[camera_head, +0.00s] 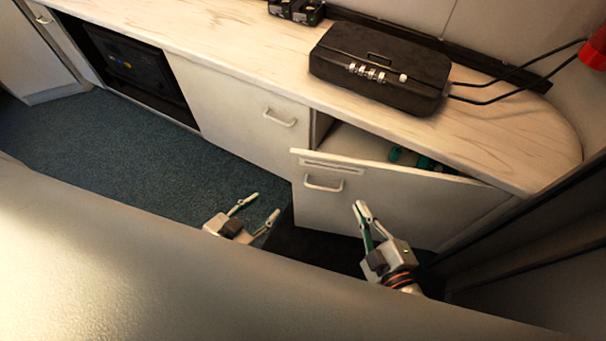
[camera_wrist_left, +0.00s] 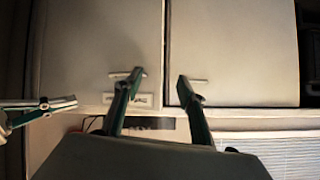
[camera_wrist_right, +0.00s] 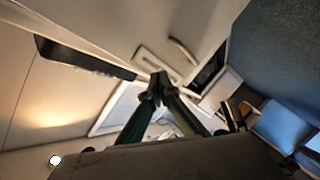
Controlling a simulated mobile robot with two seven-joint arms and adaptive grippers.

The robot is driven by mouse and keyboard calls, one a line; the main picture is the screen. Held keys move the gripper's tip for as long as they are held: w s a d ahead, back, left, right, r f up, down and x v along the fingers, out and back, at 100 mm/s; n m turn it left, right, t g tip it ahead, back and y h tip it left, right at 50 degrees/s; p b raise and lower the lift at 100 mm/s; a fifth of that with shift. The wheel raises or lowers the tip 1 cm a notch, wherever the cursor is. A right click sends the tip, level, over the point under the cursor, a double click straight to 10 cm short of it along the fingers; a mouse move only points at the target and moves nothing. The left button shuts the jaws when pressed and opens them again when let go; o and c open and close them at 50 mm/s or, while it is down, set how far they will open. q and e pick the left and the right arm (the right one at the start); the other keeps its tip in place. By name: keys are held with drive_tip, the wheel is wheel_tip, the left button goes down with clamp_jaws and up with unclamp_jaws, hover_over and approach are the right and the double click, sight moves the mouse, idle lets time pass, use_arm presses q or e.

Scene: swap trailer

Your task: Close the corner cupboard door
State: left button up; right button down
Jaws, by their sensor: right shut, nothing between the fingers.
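The corner cupboard door (camera_head: 400,200) is white, with a bar handle (camera_head: 323,185) and a label plate above it. It stands ajar; its left edge juts out from the worktop and a gap shows behind its top. It also shows in the left wrist view (camera_wrist_left: 85,50) and the right wrist view (camera_wrist_right: 190,20). My right gripper (camera_head: 361,206) is shut and empty, in front of the door, right of the handle. Whether it touches the door I cannot tell. My left gripper (camera_head: 265,205) is open and empty, left of the door.
Green items (camera_head: 405,157) show inside the cupboard. A black case (camera_head: 380,65) with cables lies on the worktop (camera_head: 240,50). A neighbouring cupboard door (camera_head: 235,115) is closed. Blue carpet (camera_head: 120,150) is clear at the left. A dark frame (camera_head: 520,235) stands at the right.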

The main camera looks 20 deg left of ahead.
sight(299, 173)
drive_tip(key=s+a+f+n+g+y+b, duration=0.1)
drive_tip(key=a+f+n+y+b, duration=0.15)
drive_tip(key=a+n, duration=0.3)
drive_tip(key=s+a+f+n+y+b, duration=0.1)
drive_tip(key=s+a+n+y+b, duration=0.15)
drive_tip(key=a+n, duration=0.3)
use_arm(q)
drive_tip(key=shift+g, duration=0.3)
drive_tip(key=f, duration=0.1)
drive_tip(key=f+b, duration=0.1)
drive_tip(key=f, duration=0.1)
drive_tip(key=s+f+b, duration=0.1)
drive_tip(key=f, duration=0.1)
drive_tip(key=shift+d, duration=0.25)
use_arm(e)
drive_tip(key=w+a, duration=0.2)
drive_tip(key=w, duration=0.1)
drive_tip(key=w+a, duration=0.2)
drive_tip(key=w, duration=0.2)
drive_tip(key=w+a, duration=0.3)
drive_tip(key=shift+w+a+r, duration=0.1)
drive_tip(key=shift+w+r, duration=0.1)
drive_tip(key=shift+w, duration=0.2)
use_arm(q)
drive_tip(key=shift+f, duration=0.15)
use_arm(e)
drive_tip(key=shift+w, duration=0.1)
